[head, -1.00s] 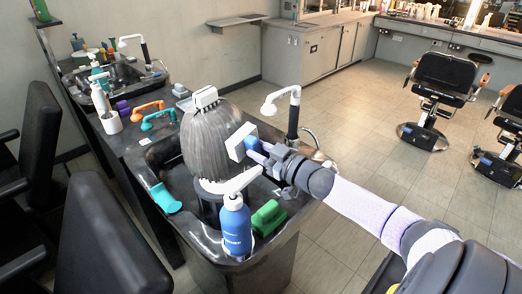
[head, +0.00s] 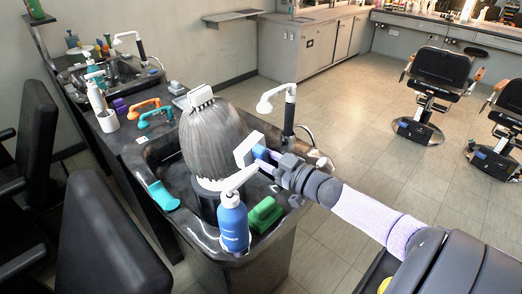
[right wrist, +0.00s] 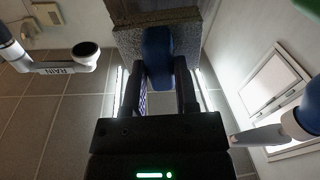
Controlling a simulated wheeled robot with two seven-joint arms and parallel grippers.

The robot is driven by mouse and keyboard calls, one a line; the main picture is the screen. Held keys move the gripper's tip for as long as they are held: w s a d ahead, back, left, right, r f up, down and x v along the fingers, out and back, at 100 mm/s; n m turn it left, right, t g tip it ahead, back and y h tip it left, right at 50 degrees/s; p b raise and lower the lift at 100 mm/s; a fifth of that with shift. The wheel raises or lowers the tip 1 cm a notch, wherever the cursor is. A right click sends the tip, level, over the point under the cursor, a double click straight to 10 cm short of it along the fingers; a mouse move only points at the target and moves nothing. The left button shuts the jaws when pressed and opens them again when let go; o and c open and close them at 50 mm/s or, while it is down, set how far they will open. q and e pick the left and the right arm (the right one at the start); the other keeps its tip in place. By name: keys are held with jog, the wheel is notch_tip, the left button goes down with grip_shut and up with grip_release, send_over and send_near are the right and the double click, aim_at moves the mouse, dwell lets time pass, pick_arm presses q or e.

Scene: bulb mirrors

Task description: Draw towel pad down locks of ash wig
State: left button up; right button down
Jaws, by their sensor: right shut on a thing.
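The ash wig (head: 212,138) sits upright on a stand at the sink, with its grey locks hanging down. The towel pad (head: 246,149) is a white block with a blue handle (head: 262,154), at the right side of the wig's lower locks. I cannot tell whether the pad touches the hair. My right gripper (head: 268,160) is shut on the blue handle. In the right wrist view the handle (right wrist: 158,58) is between the fingers, below the grey, rough pad (right wrist: 126,42). My left gripper is not in view.
A blue pump bottle (head: 234,224) and a green block (head: 265,214) stand at the basin's front, below my right gripper. A white-headed tap (head: 290,108) rises behind the gripper. A teal item (head: 163,196) lies on the left rim. A white clip-like piece (head: 200,96) tops the wig.

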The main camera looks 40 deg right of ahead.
aim_at(255, 148)
jog(key=shift+r+p, duration=0.7)
jog(key=shift+r, duration=0.1)
jog(key=shift+w+a+r, duration=0.1)
jog(key=shift+w+r, duration=0.05)
jog(key=shift+w, duration=0.2)
jog(key=shift+w+a+f+b, duration=0.1)
jog(key=shift+w+f+b, duration=0.1)
jog(key=shift+w+b, duration=0.15)
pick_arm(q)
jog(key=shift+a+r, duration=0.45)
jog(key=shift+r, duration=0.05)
pick_arm(e)
jog(key=shift+w, duration=0.15)
jog(key=shift+w+a+b, duration=0.2)
jog(key=shift+w+b, duration=0.2)
jog(key=shift+w, duration=0.35)
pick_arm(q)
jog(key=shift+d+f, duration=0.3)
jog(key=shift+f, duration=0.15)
pick_arm(e)
jog(key=shift+w+r, duration=0.1)
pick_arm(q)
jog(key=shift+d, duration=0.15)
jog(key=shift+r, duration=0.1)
pick_arm(e)
jog(key=shift+w, duration=0.1)
